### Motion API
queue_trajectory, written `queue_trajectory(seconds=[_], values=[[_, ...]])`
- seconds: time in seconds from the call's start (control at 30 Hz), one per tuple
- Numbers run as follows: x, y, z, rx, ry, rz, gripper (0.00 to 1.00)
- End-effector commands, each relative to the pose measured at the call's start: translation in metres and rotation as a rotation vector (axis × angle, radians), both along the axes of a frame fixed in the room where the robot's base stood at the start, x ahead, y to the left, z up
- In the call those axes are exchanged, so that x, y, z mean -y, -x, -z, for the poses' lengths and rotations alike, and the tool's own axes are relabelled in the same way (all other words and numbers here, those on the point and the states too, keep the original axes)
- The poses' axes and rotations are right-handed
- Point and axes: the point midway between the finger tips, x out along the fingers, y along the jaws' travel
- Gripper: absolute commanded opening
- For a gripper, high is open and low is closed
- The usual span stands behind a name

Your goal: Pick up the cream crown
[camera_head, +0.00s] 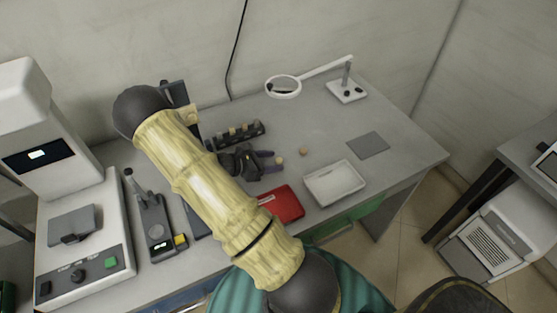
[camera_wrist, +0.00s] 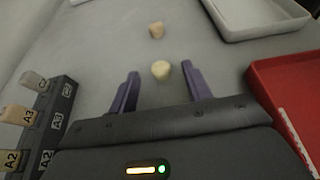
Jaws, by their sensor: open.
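The cream crown (camera_head: 279,161) is a small pale rounded piece on the grey table. In the wrist view the crown (camera_wrist: 161,70) appears between the tips of the purple fingers, with clear space on both sides. My gripper (camera_head: 270,161) is open, with nothing held, just left of the crown in the head view; the gripper also shows in the wrist view (camera_wrist: 161,76). I cannot tell the exact height of the fingers over the table.
A tan block (camera_head: 303,152) lies just beyond the crown; it also shows in the wrist view (camera_wrist: 156,30). A dark labelled rack (camera_wrist: 50,125) with blocks stands left. A red tray (camera_wrist: 290,85) and white tray (camera_head: 335,184) lie right. A grey mat (camera_head: 368,146) lies farther right.

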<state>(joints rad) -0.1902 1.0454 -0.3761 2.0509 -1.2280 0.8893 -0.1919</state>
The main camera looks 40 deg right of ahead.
Motion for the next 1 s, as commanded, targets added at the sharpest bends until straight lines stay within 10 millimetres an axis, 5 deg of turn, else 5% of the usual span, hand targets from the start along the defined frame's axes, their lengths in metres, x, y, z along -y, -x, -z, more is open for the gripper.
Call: queue_trajectory(seconds=[0.57,0.83,1.0], values=[[0.0043,0.0012,0.0020,0.001,-0.001,0.000,0.49],[0.0041,0.0011,0.0020,0.001,-0.001,-0.001,0.02],[0.0040,0.0011,0.0019,0.001,-0.001,-0.001,0.01]])
